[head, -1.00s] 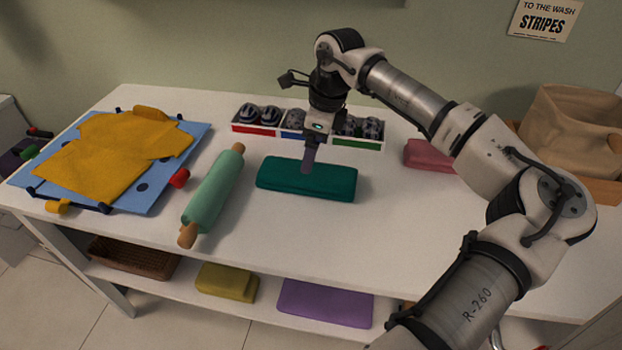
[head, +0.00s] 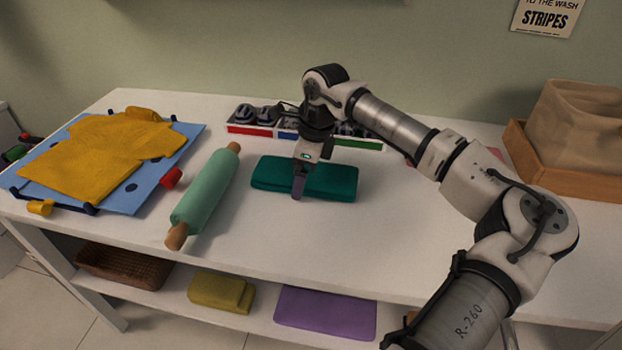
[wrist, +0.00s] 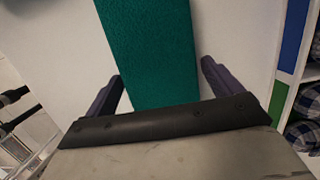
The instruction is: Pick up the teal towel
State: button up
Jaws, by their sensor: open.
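The teal towel (head: 335,180) is a folded block lying flat on the white table, in the middle of the head view. My gripper (head: 298,196) points down at it, and its fingers overlap the towel's front left part in that view. In the wrist view the towel (wrist: 150,50) runs up between the two open fingers of my gripper (wrist: 163,85), one on each side with a gap. Nothing is held. Whether the fingertips touch the table cannot be told.
A green rolling pin (head: 208,190) lies left of the towel. A yellow shirt (head: 100,155) lies on a blue board further left. A divided tray (head: 248,130) stands behind the towel. A beige bag in a wooden tray (head: 560,170) is at the right. Folded cloths lie on the lower shelf.

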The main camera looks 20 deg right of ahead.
jog(key=shift+f+b, duration=0.4)
jog(key=c, duration=0.7)
jog(key=shift+o, duration=0.2)
jog(key=shift+r, duration=0.15)
jog(key=shift+r+p, duration=2.05)
jog(key=shift+r, duration=1.45)
jog(key=shift+f, duration=0.1)
